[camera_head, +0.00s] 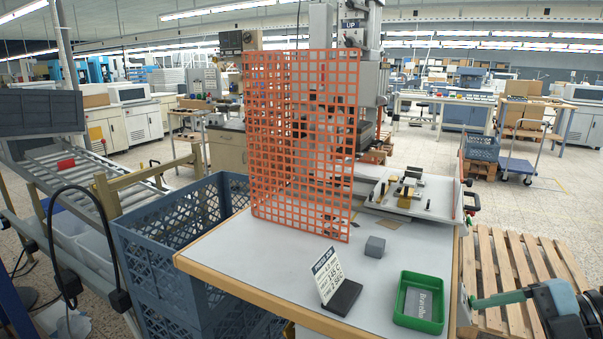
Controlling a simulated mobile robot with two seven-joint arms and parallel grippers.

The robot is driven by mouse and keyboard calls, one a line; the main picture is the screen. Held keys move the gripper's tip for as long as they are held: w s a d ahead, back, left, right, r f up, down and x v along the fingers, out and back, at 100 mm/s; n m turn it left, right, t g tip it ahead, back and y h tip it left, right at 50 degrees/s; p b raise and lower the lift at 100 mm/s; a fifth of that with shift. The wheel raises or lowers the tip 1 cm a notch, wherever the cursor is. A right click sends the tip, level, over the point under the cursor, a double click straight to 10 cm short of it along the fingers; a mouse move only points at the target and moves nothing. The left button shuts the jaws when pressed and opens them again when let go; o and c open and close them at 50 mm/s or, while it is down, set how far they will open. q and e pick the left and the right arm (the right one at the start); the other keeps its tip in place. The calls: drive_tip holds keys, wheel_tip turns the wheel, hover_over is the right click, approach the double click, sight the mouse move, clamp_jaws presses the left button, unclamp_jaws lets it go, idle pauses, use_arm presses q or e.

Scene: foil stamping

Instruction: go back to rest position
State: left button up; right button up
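My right gripper (498,298) shows at the lower right, beside the table's right edge and over the wooden pallet. A thin teal part reaches left from a black and teal body; whether its fingers are apart does not show. I see nothing held in it. My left gripper is not in view. A green tray (401,312) with a grey plate (416,303) in it sits at the table's front right corner. A grey block (375,247) and a black stand with a white sign (328,273) are on the table. The press (371,85) stands behind.
The orange mesh guard (322,140) stands upright on the grey table (235,249). Blue crates (160,232) and a roller conveyor (75,168) are left of it. A pallet (497,255) lies right of it. Open floor (560,205) shows at the far right.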

drive_tip(key=s+d+f+m+t+h+p, duration=0.1)
drive_tip(key=s+d+f+m+t+h, duration=0.15)
drive_tip(key=f+m, duration=0.35)
drive_tip(key=s+d+f+m+t+h+p, duration=0.1)
drive_tip(key=s+f+m+t, duration=0.25)
drive_tip(key=f, duration=0.35)
drive_tip(key=s+d+f+m+t+h+p, duration=0.1)
drive_tip(key=s+d+f+m+t+h, duration=0.15)
drive_tip(key=f+m, duration=0.35)
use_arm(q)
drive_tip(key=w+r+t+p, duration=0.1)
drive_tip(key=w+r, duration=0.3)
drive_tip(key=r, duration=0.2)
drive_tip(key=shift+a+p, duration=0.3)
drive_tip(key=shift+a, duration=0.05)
use_arm(e)
drive_tip(key=s+a+f+m+g+h, duration=0.3)
drive_tip(key=s+a+f+m, duration=0.4)
drive_tip(key=s+a+f, duration=0.8)
drive_tip(key=s+a+g, duration=0.1)
drive_tip(key=s+a, duration=0.1)
drive_tip(key=a, duration=0.1)
drive_tip(key=shift+f, duration=0.15)
drive_tip(key=shift+g, duration=0.25)
